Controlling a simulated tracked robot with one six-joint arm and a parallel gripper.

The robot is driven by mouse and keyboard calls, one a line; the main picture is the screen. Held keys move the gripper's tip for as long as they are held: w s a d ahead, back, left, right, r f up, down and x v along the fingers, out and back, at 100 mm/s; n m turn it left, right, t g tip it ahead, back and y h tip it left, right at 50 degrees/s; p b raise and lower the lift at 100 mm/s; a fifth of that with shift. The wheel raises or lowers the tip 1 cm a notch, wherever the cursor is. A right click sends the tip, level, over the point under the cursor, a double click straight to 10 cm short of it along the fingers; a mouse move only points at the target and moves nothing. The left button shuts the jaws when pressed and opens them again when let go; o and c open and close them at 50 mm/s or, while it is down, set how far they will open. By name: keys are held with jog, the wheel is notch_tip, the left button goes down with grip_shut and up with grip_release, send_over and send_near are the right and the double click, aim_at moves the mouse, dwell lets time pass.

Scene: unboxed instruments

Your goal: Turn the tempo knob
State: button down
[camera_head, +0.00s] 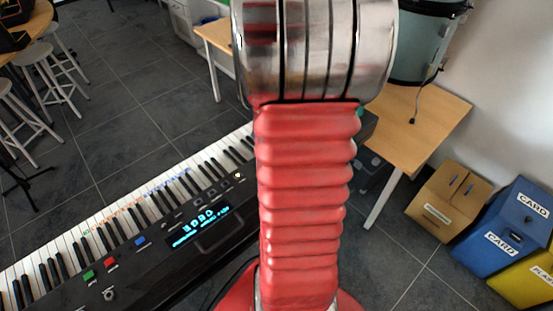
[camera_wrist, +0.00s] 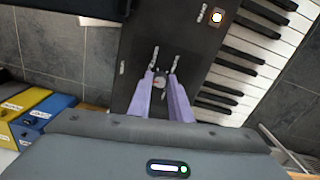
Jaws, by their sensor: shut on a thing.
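The black keyboard (camera_head: 203,240) lies across the lower left of the head view, with a lit blue display (camera_head: 200,227). In the wrist view its dark panel (camera_wrist: 190,50) runs beneath my gripper (camera_wrist: 164,69). A small dark knob (camera_wrist: 160,85) sits on the panel between my two purple fingers, which are shut on it. Its label is too small to read. My red arm hides the gripper and this part of the panel in the head view.
White and black keys (camera_wrist: 262,55) run beside the panel. A lit round control (camera_wrist: 217,17) sits farther along it. In the head view, green, red and blue buttons (camera_head: 110,262) are at left.

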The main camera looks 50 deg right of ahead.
jog(key=n, duration=0.5)
jog(key=shift+w+d, duration=0.1)
jog(key=shift+d, duration=0.05)
jog(key=n, duration=0.5)
dwell(0.5)
jog(key=c, duration=1.6)
grip_release()
jog(key=shift+r, duration=0.1)
notch_tip(320, 180, up, 14)
jog(key=shift+f, duration=0.25)
